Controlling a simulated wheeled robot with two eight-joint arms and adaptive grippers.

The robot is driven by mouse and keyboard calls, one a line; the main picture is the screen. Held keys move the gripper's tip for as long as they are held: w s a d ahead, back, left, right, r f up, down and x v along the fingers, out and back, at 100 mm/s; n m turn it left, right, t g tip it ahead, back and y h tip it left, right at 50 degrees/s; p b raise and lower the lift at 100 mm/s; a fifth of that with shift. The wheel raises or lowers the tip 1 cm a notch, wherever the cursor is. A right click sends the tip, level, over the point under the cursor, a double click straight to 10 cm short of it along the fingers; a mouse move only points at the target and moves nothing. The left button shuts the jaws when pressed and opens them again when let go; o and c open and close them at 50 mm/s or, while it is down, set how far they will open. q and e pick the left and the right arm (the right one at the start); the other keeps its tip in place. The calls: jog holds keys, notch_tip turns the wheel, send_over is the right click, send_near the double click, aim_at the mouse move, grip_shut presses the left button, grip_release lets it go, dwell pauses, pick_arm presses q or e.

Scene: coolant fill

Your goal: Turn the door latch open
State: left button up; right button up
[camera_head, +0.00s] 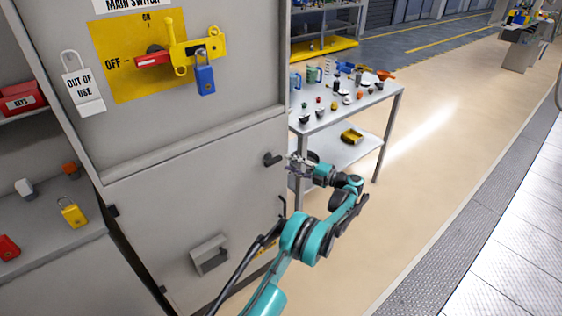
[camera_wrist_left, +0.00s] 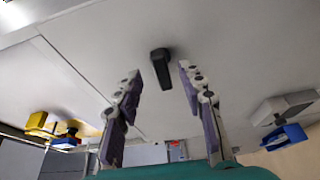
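The door latch (camera_head: 272,159) is a small dark handle on the right side of the grey cabinet's lower door (camera_head: 190,190). In the left wrist view the latch (camera_wrist_left: 160,66) sticks out from the pale door, between and just beyond the two finger lines. My left gripper (camera_head: 290,160) is just right of the latch, with its fingers pointing at it. In the wrist view its fingers are spread wide with nothing between them, and they look apart from the latch. My right gripper is not in view.
Above the door is a main switch panel with a red lever (camera_head: 153,60) and a blue padlock (camera_head: 205,80). A door pull (camera_head: 209,254) sits low on the door. A cluttered table (camera_head: 385,96) stands behind my left arm. Shelves are at the left; the floor at right is clear.

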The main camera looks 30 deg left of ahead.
pick_arm(q)
jog(key=d, duration=0.5)
jog(key=shift+d, duration=0.4)
